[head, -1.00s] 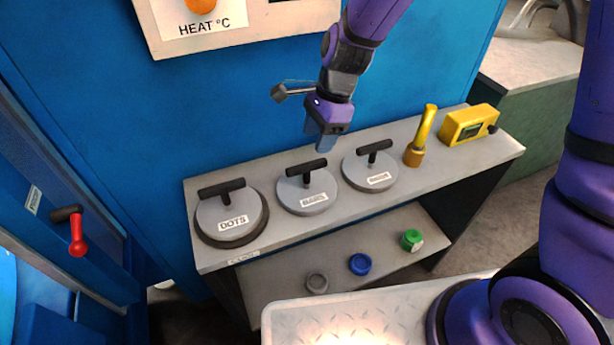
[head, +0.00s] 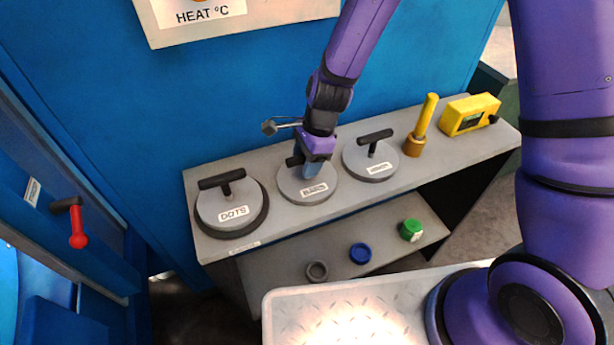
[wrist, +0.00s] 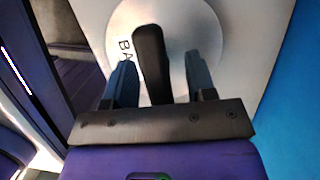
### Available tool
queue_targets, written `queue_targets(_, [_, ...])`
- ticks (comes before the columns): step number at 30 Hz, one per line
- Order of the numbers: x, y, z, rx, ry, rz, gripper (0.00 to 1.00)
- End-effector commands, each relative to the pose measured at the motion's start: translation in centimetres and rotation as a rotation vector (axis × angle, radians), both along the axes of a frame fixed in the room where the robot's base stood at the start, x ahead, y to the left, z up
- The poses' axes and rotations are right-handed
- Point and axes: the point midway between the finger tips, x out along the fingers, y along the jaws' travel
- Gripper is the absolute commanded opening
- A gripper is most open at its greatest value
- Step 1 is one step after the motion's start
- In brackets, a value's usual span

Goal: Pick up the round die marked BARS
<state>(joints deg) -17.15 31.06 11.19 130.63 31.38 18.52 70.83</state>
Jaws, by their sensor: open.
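The round die marked BARS (head: 292,190) is a grey disc with a black T-handle, lying on the shelf top between two other dies. Its label looks blurred in the head view, but the letters BA show on the disc in the wrist view (wrist: 195,20). My gripper (head: 311,172) is down over this die. In the wrist view my gripper (wrist: 158,80) is open, with one blue-grey finger on each side of the black handle (wrist: 150,55) and a gap on both sides. In the head view the gripper hides much of the handle.
The DOTS die (head: 233,205) sits on a dark ring at left. A third die (head: 371,158) with an unclear label is at right. Beyond it stand a yellow-handled tool (head: 424,120) and a yellow box (head: 468,114). A blue wall (head: 230,100) rises close behind.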

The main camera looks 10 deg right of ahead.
Motion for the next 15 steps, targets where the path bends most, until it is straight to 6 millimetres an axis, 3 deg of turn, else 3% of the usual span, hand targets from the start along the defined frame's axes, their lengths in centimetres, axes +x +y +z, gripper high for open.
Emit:
queue_targets(4, [-0.09,0.29,-1.02,0.0,0.0,0.0,0.51])
queue_targets(11, [-0.09,0.33,-1.12,0.0,-0.001,0.001,0.51])
queue_targets(12, [-0.08,0.32,-1.11,0.0,-0.001,0.001,0.49])
queue_targets(15, [-0.08,0.32,-1.11,0.0,-0.001,0.001,0.26])
